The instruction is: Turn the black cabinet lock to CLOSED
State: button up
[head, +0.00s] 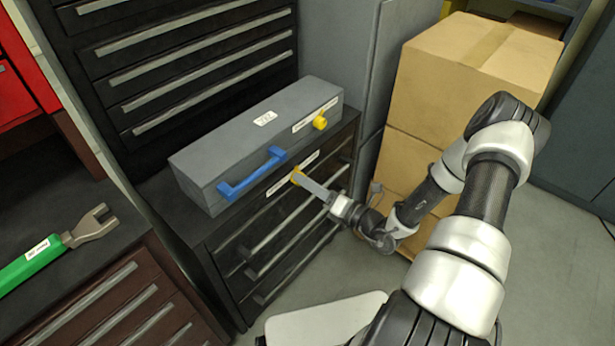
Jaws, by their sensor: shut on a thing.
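The black cabinet (235,262) is low, with several drawers and long metal handles. Its lock (296,174) is a small yellow knob at the upper front, beside white label strips whose text is too small to read. My gripper (304,182) reaches in from the right and is shut on the lock. The fingers hide part of the knob, so I cannot tell which way it is turned.
A grey case (250,140) with a blue handle (250,172) and another yellow knob (319,123) sits on the cabinet. Stacked cardboard boxes (470,60) stand right. A green-handled tool (35,265) lies left on a dark worktop. The floor at right is clear.

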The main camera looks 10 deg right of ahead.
jog(key=shift+s+f+m+p, duration=0.1)
jog(key=shift+m+p, duration=0.7)
jog(key=shift+m, duration=1.05)
jog(key=shift+f+m+p, duration=0.1)
jog(key=shift+m+p, duration=0.65)
jog(key=shift+m, duration=1.1)
jog(key=o, duration=1)
jog(key=shift+o, duration=0.2)
jog(key=shift+r, duration=0.1)
jog(key=v, duration=1.7)
jog(key=shift+d+p, duration=0.15)
jog(key=shift+p, duration=0.25)
